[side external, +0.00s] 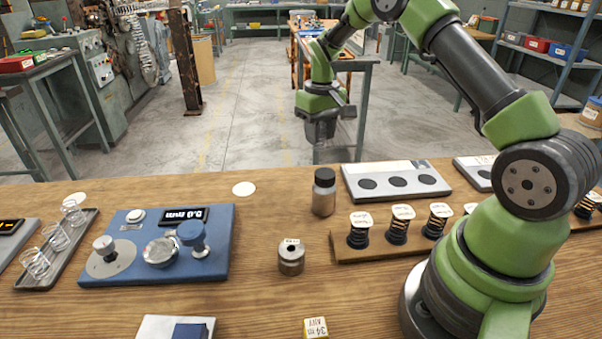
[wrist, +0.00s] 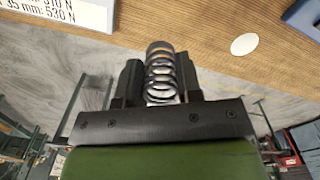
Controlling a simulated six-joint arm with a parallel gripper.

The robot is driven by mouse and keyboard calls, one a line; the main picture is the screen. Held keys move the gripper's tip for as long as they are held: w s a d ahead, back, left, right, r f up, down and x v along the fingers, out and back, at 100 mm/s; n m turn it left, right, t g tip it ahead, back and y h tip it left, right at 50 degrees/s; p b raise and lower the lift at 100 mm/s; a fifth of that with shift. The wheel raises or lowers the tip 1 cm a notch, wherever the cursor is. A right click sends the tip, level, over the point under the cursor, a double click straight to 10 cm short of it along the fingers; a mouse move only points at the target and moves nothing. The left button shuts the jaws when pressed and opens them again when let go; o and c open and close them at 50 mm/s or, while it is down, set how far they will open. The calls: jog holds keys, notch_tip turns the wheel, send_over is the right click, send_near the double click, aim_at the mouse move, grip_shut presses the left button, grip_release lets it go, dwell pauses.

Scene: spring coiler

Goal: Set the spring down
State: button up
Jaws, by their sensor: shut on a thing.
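A dark metal coil spring (wrist: 161,72) stands out between the two dark fingers of my gripper (wrist: 160,88) in the wrist view. The fingers are shut on its sides, and its far end extends past the fingertips. In the side external view my gripper (side external: 322,135) is raised beyond the far edge of the wooden bench (side external: 270,215), over the floor side. The spring is too faint there to make out clearly. A white round disc (side external: 244,189) lies flat near the bench's far edge. It also shows at upper right in the wrist view (wrist: 244,44).
A dark-capped jar (side external: 324,190) and a metal weight (side external: 291,258) stand mid-bench. A grey plate with dark circles (side external: 420,166) and a wooden rack of tagged springs (side external: 380,251) are at right. A blue tester (side external: 215,240) and a tray of coils (side external: 85,235) are at left.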

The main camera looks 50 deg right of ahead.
jog(key=w+a+n, duration=0.1)
jog(key=a+n, duration=0.1)
jog(key=a, duration=1.3)
jog(key=f, duration=0.2)
jog(key=a+f, duration=0.1)
jog(key=f, duration=0.1)
jog(key=shift+s+a+f, duration=0.15)
jog(key=shift+a+f, duration=0.05)
jog(key=shift+f, duration=2.7)
jog(key=shift+f, duration=0.1)
jog(key=o, duration=0.9)
jog(key=shift+o, duration=0.2)
